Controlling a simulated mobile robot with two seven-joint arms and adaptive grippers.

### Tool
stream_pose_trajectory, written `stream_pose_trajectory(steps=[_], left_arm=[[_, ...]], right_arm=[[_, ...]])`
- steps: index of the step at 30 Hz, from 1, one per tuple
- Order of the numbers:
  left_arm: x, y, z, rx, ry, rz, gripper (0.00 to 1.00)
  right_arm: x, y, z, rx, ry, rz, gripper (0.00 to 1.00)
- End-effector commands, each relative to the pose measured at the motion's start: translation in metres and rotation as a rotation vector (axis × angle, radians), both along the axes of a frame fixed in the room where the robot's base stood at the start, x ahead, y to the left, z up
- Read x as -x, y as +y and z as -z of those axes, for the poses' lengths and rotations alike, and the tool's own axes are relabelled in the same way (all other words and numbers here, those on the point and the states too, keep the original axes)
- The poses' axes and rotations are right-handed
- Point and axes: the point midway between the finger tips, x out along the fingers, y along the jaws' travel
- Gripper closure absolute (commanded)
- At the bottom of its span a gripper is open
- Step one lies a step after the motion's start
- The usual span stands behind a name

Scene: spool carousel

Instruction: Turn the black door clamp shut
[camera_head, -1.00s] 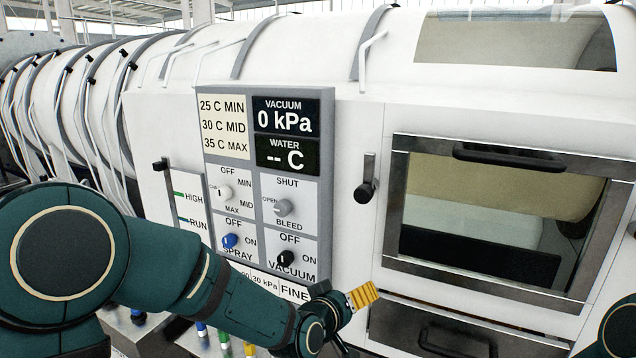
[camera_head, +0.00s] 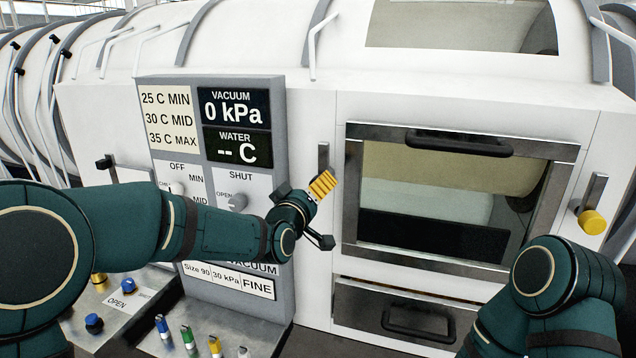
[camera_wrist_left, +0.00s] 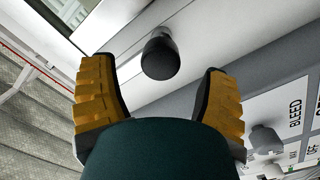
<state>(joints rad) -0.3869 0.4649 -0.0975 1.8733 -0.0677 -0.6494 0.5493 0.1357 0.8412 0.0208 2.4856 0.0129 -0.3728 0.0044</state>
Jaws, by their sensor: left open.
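The black door clamp is a metal bar (camera_head: 323,158) on the white panel just left of the oven-like door, with a black knob at its lower end. In the head view my left gripper (camera_head: 323,186) covers the knob. In the left wrist view the black knob (camera_wrist_left: 160,57) shows between the two yellow fingers, with a gap on both sides. My left gripper is open and holds nothing. The bar stands about upright. My right arm shows at the lower right, but its gripper is out of the picture.
The windowed door (camera_head: 450,200) with its black handle is flush in the panel. A yellow-knobbed clamp (camera_head: 592,221) sits to its right. A drawer (camera_head: 410,312) lies below. The grey control panel (camera_head: 280,130) stands close left of my left gripper.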

Motion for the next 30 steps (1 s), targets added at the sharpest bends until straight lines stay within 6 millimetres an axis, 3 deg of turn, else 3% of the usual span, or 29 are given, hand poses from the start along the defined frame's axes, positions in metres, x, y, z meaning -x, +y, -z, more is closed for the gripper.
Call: stream_pose_trajectory(steps=[7, 19, 25, 26, 30], left_arm=[[-0.028, -0.010, 0.000, -0.001, 0.000, -0.001, 0.25], [-0.033, -0.012, 0.001, -0.001, 0.000, -0.001, 0.24], [-0.032, -0.012, 0.001, -0.001, 0.000, -0.001, 0.94], [-0.032, -0.012, 0.001, -0.001, 0.000, -0.001, 1.00], [-0.032, -0.012, 0.001, -0.003, 0.000, -0.001, 1.00]], right_arm=[[0.000, 0.000, -0.006, -0.001, 0.000, 0.000, 1.00], [0.000, 0.000, -0.007, -0.001, 0.000, 0.000, 1.00], [0.000, 0.000, -0.007, -0.001, 0.000, 0.000, 1.00], [0.000, 0.000, -0.007, -0.001, 0.000, 0.000, 1.00], [0.000, 0.000, -0.006, -0.001, 0.000, 0.000, 1.00]])
